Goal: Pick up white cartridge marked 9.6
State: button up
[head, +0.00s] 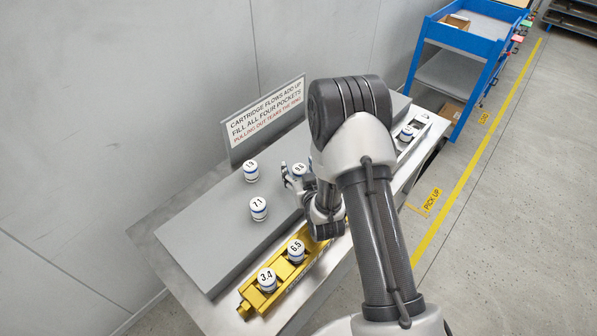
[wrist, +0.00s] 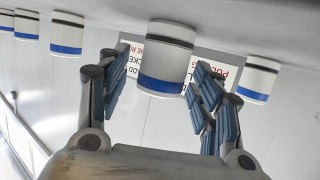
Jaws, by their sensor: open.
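The white cartridge (head: 299,170) beside my gripper stands upright on the grey block; its top mark is small and looks like 9.6. My gripper (head: 290,177) is open, its fingers close to this cartridge. In the wrist view a white cartridge with a blue band (wrist: 165,62) shows centred between the open fingers of my gripper (wrist: 163,85), at about the level of the fingertips. I cannot tell whether the fingers touch it. My arm hides part of the block to the right.
Cartridges 1.9 (head: 251,171) and 7.1 (head: 258,209) stand on the grey block (head: 205,240). A yellow tray (head: 246,309) in front holds cartridges 3.4 (head: 267,279) and 6.5 (head: 296,250). Another cartridge (head: 406,133) sits in a pale tray at right. A sign (head: 266,110) stands behind.

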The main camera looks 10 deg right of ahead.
jog(key=c, duration=1.2)
jog(key=shift+c, duration=0.3)
jog(key=shift+w+r, duration=0.1)
jog(key=shift+r, duration=0.05)
